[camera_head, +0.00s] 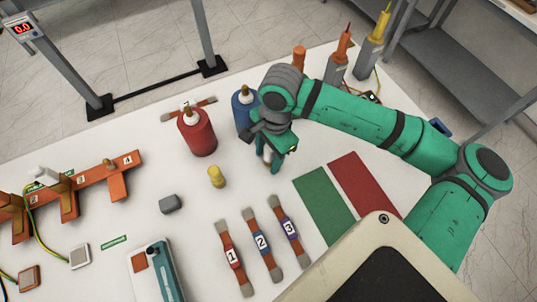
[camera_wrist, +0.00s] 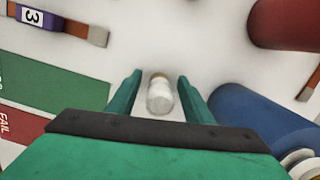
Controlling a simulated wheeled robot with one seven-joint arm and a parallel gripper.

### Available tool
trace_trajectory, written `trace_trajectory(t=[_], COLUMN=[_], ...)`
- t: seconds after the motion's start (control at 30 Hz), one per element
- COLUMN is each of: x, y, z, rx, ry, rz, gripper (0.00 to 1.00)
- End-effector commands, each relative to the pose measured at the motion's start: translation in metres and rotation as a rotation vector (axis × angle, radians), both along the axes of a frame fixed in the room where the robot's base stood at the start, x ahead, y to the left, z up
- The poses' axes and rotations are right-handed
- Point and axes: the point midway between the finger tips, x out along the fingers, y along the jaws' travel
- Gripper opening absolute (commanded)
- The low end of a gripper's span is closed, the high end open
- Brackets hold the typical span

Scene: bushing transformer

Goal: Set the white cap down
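The white cap (camera_wrist: 159,97) is a small pale cylinder with a brownish end, seen between my gripper's fingers in the wrist view. My gripper (camera_wrist: 159,76) is open around it, with a narrow gap showing on each side. In the head view my gripper (camera_head: 269,164) points down close over the white table, and only a sliver of the cap (camera_head: 267,154) shows between the fingers. I cannot tell for sure whether the cap's base touches the table.
A blue bushing (camera_head: 243,108) stands close behind my gripper, with a red bushing (camera_head: 198,133) to its left. A yellow part (camera_head: 216,176) and a grey block (camera_head: 171,203) are left. Green (camera_head: 323,203) and red (camera_head: 364,186) mats lie right. Numbered links (camera_head: 261,244) lie in front.

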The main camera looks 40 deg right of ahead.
Motion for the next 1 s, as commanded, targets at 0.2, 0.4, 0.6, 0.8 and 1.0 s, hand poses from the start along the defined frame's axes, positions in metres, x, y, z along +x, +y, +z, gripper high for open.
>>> trace_trajectory(t=[0.2,0.4,0.6,0.8,1.0], x=[0.000,0.000,0.000,0.000,0.000], y=[0.000,-0.004,-0.009,-0.013,-0.014], z=[0.005,0.033,0.074,0.106,0.120], rx=[-0.001,-0.004,-0.004,-0.002,0.000], ry=[0.000,-0.001,-0.002,-0.001,0.000], rz=[0.001,0.001,0.000,0.000,0.000], gripper=[0.47,0.47,0.47,0.47,0.47])
